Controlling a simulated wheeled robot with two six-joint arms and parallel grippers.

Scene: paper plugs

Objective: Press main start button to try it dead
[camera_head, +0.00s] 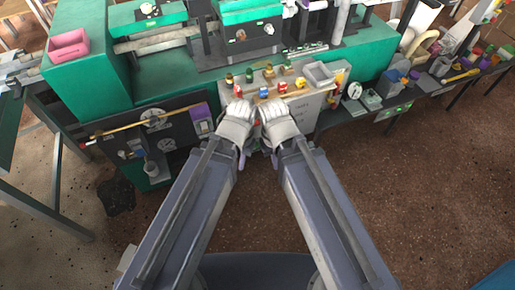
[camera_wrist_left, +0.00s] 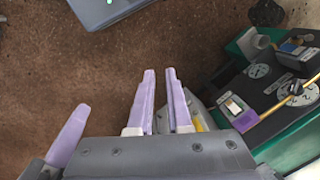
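Labels are too small to read, so I cannot tell which is the main start button. My left gripper (camera_head: 242,158) and right gripper (camera_head: 273,158) hang side by side in front of the panel's lower edge, below the buttons. In the left wrist view my left gripper's purple fingers (camera_wrist_left: 160,90) are narrowly apart with nothing between them. The right gripper's fingers are mostly hidden.
The green machine (camera_head: 175,75) fills the far side. A pink box (camera_head: 68,44) lies on its left. A lower left panel holds a rod and dials (camera_head: 155,118). A bench with small items (camera_head: 390,95) stands right. Brown floor (camera_head: 430,190) is clear at right.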

